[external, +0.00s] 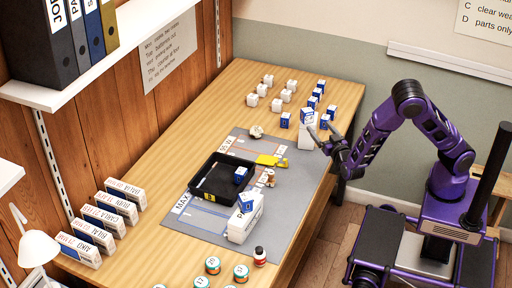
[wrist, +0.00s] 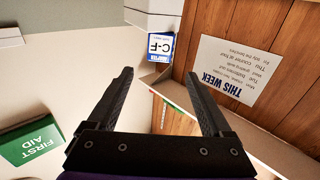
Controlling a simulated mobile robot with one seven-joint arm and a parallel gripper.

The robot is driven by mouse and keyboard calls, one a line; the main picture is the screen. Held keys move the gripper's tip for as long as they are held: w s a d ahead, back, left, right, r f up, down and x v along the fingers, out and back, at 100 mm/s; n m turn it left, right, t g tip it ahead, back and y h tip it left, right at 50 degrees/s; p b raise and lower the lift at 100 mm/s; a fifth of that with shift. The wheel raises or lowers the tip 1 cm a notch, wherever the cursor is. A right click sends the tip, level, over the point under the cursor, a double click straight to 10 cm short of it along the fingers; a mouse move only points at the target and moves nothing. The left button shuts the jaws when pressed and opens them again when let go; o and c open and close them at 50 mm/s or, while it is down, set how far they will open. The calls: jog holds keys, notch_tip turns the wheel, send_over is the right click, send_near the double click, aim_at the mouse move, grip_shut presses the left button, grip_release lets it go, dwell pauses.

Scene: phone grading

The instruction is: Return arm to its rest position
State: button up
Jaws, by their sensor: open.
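My gripper (external: 322,139) is at the end of my purple arm, raised near the right edge of the table in the external view. In the wrist view my gripper (wrist: 160,90) has its two black fingers spread wide with nothing between them. The wooden table (external: 215,105) lies to the left of my base. A white and blue box (external: 306,131) stands on the table close behind the fingertips in the picture; I cannot tell the exact gap.
A grey mat (external: 180,222) carries a black tray (external: 195,195) with a blue box, a yellow item (external: 268,160) and a white box (external: 243,222). Several small boxes stand at the table's far end. Jars stand near the front. A shelf (external: 98,82) with binders hangs upper left.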

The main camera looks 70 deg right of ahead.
jog(key=shift+s+a, duration=0.3)
jog(key=shift+s, duration=0.05)
